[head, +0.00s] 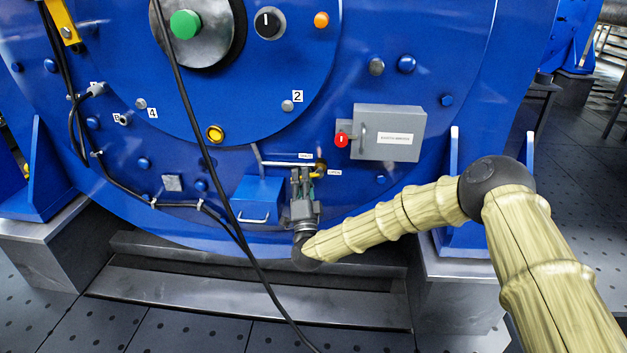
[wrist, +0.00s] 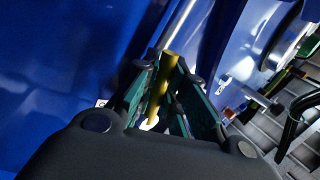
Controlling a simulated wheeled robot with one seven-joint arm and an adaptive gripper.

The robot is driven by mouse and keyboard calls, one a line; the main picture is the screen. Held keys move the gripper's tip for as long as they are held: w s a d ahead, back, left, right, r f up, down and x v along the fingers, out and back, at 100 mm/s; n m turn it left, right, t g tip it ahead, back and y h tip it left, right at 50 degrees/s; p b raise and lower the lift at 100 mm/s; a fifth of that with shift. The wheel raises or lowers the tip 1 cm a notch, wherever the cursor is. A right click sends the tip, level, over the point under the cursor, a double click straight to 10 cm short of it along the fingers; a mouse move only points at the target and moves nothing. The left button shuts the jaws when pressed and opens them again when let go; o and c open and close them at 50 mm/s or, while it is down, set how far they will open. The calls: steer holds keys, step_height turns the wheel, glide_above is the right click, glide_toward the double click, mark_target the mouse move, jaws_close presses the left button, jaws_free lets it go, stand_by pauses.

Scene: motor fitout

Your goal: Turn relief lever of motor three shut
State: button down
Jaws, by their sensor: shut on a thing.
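The relief lever has a yellow handle (wrist: 158,98), which runs between the green-padded fingers of my gripper (wrist: 166,78) in the wrist view. My gripper is shut on it. In the head view my gripper (head: 304,176) points up at the low front of the blue motor (head: 240,150), and a small yellow part of the lever (head: 317,175) shows at its fingertips. A thin grey pipe (head: 285,163) leads to the valve there. Two small white labels sit by it; the lower right one (head: 334,173) seems to read OPEN. The fingers hide much of the lever.
A blue box with a handle (head: 258,198) is just left of my gripper. A grey box (head: 390,132) with a red knob (head: 341,140) is above right. A black cable (head: 205,150) hangs across the motor front. Grey plinths (head: 455,285) stand below.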

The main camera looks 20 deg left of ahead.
steer(key=shift+r+m+h, duration=0.15)
steer(key=shift+m+h, duration=0.25)
steer(key=shift+m, duration=0.2)
steer(key=c, duration=1.5)
jaws_free()
steer(key=v, duration=1.2)
steer(key=shift+w+f, duration=0.1)
steer(key=shift+f, duration=0.15)
